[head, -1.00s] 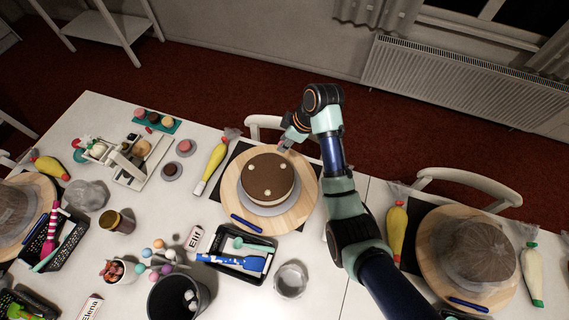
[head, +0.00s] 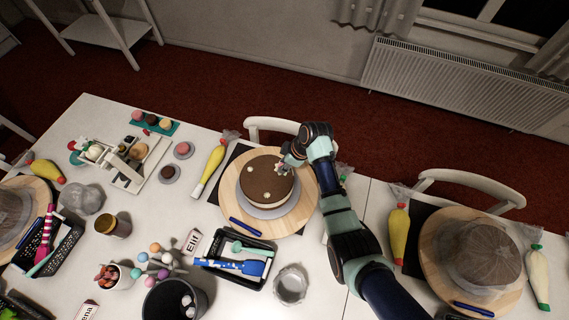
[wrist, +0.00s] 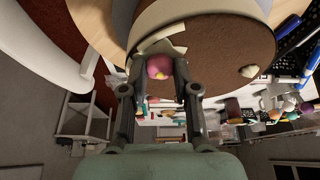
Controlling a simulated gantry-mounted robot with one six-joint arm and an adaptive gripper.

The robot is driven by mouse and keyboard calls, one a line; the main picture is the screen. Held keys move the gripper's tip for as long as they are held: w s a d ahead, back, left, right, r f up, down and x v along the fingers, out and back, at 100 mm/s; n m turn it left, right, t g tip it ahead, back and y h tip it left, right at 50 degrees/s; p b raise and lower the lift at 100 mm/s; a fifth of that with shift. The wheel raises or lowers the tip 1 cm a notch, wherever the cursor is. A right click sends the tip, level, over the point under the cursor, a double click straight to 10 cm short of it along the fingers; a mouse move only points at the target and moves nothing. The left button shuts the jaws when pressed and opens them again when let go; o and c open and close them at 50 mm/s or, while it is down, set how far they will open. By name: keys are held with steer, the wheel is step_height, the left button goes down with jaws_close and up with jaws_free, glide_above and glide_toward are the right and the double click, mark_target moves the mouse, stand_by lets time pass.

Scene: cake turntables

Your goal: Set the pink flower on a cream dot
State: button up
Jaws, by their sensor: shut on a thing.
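The pink flower (wrist: 159,67), with a yellow centre, is held between the two fingers of my gripper (wrist: 160,75) in the wrist view. The brown-topped cake (head: 262,177) with pale sides stands on a round wooden turntable (head: 228,208) in the head view. My gripper (head: 284,167) is over the cake's right side there. A cream dot (head: 250,168) shows near the cake's upper left and another cream dot (head: 267,198) near its front. My gripper covers the right part of the top. Pale angular shapes lie just behind the flower; whether the flower touches the cake is unclear.
A piping bag (head: 212,165) lies left of the turntable. A blue tool (head: 245,227) lies on the board's front edge. A black tray (head: 238,258) with tools and a glass bowl (head: 291,285) stand in front. A second, covered cake (head: 480,250) is at right.

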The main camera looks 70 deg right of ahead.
steer(key=shift+f, duration=0.1)
steer(key=o, duration=0.8)
steer(key=shift+c, duration=0.2)
steer(key=p+v, duration=0.2)
steer(key=v, duration=1)
